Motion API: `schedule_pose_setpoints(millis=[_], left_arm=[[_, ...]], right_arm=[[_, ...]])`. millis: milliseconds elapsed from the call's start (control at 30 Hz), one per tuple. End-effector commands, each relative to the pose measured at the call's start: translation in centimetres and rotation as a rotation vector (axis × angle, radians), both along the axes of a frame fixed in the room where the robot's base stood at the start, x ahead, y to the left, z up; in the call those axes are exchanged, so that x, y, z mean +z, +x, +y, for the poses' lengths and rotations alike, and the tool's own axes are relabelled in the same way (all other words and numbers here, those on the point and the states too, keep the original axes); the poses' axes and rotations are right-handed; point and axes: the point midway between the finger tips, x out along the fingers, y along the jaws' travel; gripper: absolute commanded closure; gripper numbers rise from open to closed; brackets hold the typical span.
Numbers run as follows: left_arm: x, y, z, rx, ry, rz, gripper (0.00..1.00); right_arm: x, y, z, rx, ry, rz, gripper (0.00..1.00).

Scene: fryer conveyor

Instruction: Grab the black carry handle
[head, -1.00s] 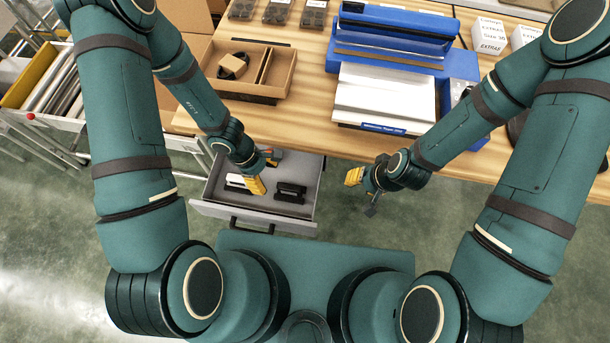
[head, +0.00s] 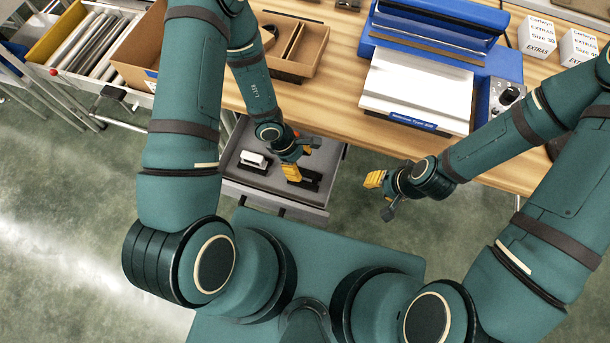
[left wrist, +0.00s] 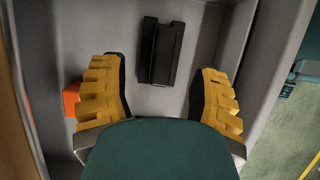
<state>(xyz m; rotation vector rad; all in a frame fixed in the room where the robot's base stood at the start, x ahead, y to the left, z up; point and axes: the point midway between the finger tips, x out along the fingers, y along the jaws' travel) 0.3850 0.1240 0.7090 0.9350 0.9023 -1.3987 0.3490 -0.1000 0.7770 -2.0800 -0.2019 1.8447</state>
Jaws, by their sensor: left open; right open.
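The black carry handle (head: 311,182) lies in the open grey drawer, partly hidden by my left gripper (head: 293,172) in the head view. In the left wrist view the handle (left wrist: 161,52) lies on the drawer floor, ahead of and between the open yellow fingers of my left gripper (left wrist: 160,66). Clear gaps show on both sides, and the fingers do not appear to touch it. A white handle-like piece (head: 254,160) lies to its left in the drawer. My right gripper (head: 376,180) is open and empty, in front of the table edge.
The drawer (head: 270,198) has raised walls close around my left gripper. An orange item (left wrist: 71,98) lies beside the left finger. A blue sealing machine (head: 505,65) and a cardboard tray (head: 290,70) stand on the wooden table (head: 355,128).

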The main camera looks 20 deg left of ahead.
Motion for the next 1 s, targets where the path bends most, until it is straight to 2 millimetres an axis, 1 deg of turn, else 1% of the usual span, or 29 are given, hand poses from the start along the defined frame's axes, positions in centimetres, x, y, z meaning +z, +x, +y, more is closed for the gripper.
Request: schedule_pose_setpoints(millis=[200, 300, 433, 633, 667, 700, 767, 800, 833, 867, 1000], left_arm=[[-3.1, -0.6, -0.8, -0.001, 0.001, 0.004, 0.38], [-4.1, -0.5, -1.3, -0.001, 0.001, 0.003, 0.38], [-4.7, -0.5, -1.5, 0.000, 0.000, 0.001, 0.38], [-4.7, -0.5, -1.6, 0.000, 0.000, 0.000, 0.38], [-4.7, -0.5, -1.6, 0.000, 0.000, 0.000, 0.36], [-4.7, -0.5, -1.6, 0.000, 0.000, 0.000, 0.50], [-4.6, -0.5, -1.6, 0.000, 0.000, 0.000, 0.71], [-4.7, -0.4, -1.6, 0.000, 0.000, 0.000, 0.85], [-4.7, -0.4, -1.6, 0.000, 0.000, 0.000, 0.96], [-4.7, -0.4, -1.6, 0.000, 0.000, 0.000, 1.00], [-4.7, -0.5, -1.6, 0.000, 0.000, 0.000, 1.00]], right_arm=[[-1.0, -0.3, 0.0, 0.004, 0.002, 0.006, 0.61], [-1.2, -0.3, 0.1, 0.006, 0.002, 0.008, 0.61], [-1.3, -0.4, 0.1, 0.007, 0.002, 0.010, 0.61], [-1.2, -0.4, 0.1, 0.007, 0.002, 0.010, 0.61], [-1.2, -0.4, 0.1, 0.007, 0.002, 0.010, 0.61], [-1.2, -0.4, 0.1, 0.007, 0.002, 0.010, 0.61], [-1.2, -0.4, 0.1, 0.007, 0.002, 0.010, 0.61], [-1.2, -0.4, 0.1, 0.007, 0.002, 0.010, 0.61], [-1.2, -0.4, 0.1, 0.007, 0.002, 0.010, 0.61], [-1.2, -0.4, 0.1, 0.007, 0.002, 0.010, 0.61], [-1.2, -0.4, 0.1, 0.007, 0.002, 0.010, 0.61]])
